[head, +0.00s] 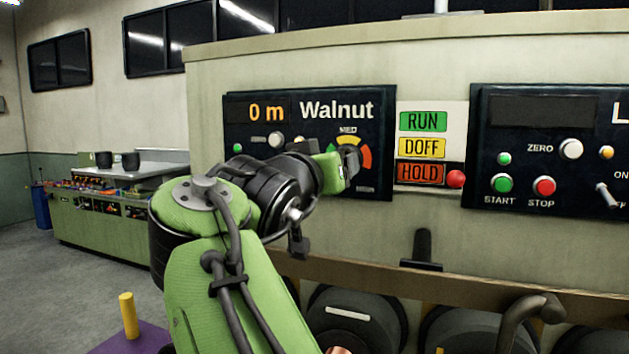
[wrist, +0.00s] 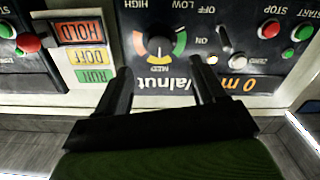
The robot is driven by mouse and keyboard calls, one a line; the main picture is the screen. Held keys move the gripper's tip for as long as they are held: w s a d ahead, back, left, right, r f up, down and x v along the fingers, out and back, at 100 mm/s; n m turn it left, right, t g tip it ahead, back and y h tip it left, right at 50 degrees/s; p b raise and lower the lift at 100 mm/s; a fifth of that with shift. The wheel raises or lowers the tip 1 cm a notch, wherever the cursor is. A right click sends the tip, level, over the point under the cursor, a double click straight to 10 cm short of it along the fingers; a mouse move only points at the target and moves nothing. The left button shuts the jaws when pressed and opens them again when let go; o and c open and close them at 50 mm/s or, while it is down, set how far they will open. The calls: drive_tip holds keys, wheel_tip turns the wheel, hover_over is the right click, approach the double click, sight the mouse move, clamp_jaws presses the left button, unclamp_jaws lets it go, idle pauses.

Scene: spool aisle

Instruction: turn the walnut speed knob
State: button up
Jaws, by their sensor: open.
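The Walnut panel (head: 300,110) is a dark panel with an orange "0 m" readout. In the wrist view it appears upside down, and its round dark speed knob (wrist: 160,44) sits inside a green, yellow and red arc marked HIGH and MED. In the head view my gripper hides the knob, and only part of the coloured arc (head: 366,157) shows. My gripper (head: 353,164) is in front of the dial. In the wrist view my gripper (wrist: 161,66) is open and empty, its two fingers spread either side of the knob's line, apparently short of it.
RUN, DOFF and HOLD plates (head: 422,147) are right of the panel, with a red ball (head: 455,179) by HOLD. Another control panel (head: 540,150) is further right. A dark lever (head: 422,250) and a ledge (head: 480,283) project below. Open floor lies at left.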

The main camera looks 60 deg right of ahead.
drive_tip(key=s+a, duration=0.1)
drive_tip(key=a, duration=0.6)
idle(0.3)
